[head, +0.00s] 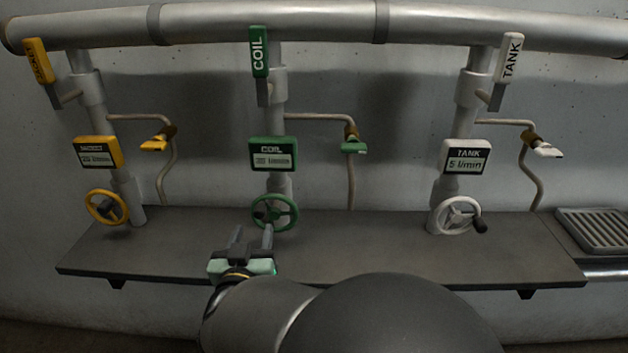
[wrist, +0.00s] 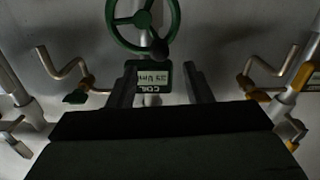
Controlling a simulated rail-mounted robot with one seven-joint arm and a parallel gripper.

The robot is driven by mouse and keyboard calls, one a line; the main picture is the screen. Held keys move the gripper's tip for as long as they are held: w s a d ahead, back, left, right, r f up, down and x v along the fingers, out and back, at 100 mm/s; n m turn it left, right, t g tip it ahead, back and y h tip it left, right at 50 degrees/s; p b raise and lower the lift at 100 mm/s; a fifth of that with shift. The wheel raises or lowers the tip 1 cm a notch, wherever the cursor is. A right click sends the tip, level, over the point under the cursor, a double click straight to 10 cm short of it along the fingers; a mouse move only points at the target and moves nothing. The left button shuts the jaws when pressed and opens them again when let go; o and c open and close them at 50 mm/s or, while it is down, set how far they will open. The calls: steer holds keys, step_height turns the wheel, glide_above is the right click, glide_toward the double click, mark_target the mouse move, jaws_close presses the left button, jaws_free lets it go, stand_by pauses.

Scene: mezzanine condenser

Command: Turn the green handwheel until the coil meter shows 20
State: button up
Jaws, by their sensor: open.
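The green handwheel (head: 275,212) is on the middle pipe, just above the shelf. In the wrist view the green handwheel (wrist: 118,35) is at the top, with a dark knob at its lower right rim. The green coil meter (head: 272,154) above the wheel appears to read 20 l/min, though the digits are small. The coil meter (wrist: 152,77) shows upside down in the wrist view. My gripper (head: 252,236) is open and empty in front of the wheel. One finger overlaps the wheel's lower rim in the head view; I cannot tell whether it touches.
The yellow meter (head: 97,153) and yellow handwheel (head: 106,207) are at left. The white tank meter (head: 466,157), reading 5 l/min, and white handwheel (head: 457,216) are at right. Green lever COIL (head: 259,52) and a green tap (head: 354,146) are nearby. The dark shelf (head: 370,245) is bare between wheels.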

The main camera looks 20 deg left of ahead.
mark_target(258, 215)
steer(key=x, duration=0.7)
steer(key=shift+w, duration=0.2)
steer(key=c, duration=1)
